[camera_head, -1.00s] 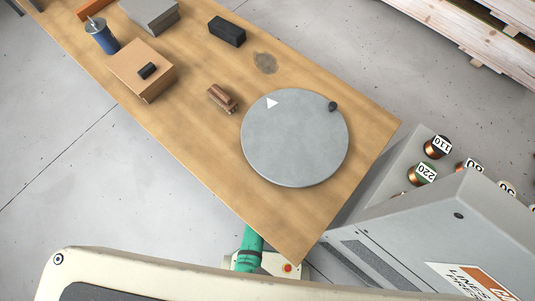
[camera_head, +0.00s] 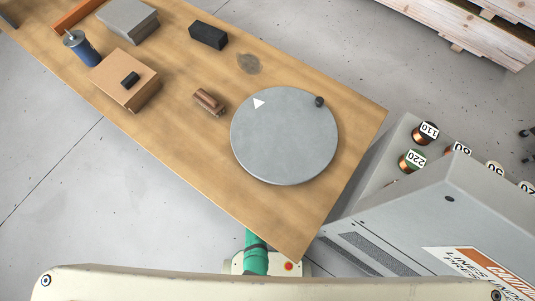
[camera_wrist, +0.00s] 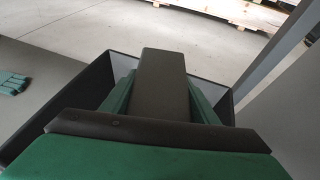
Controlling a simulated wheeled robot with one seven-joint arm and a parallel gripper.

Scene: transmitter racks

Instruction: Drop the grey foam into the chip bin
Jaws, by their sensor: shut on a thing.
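In the wrist view my gripper (camera_wrist: 160,100) shows its green fingers on both sides of a long dark grey block, the grey foam (camera_wrist: 163,72). The gripper is shut on the foam. A black open-topped bin, the chip bin (camera_wrist: 62,98), lies beyond and around the foam in that view, with its walls showing to the left and right. The foam appears over the bin's opening; its exact height cannot be told. The bin's inside is mostly hidden by the gripper and foam. Neither the foam in my grip nor the bin is made out in the head view.
A wooden bench (camera_head: 190,155) carries a grey disc (camera_head: 285,140), a cardboard box (camera_head: 118,82), a blue can (camera_head: 82,48) and a black block (camera_head: 208,35). A grey cabinet (camera_head: 420,225) stands at right. A green glove (camera_wrist: 12,82) lies left in the wrist view.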

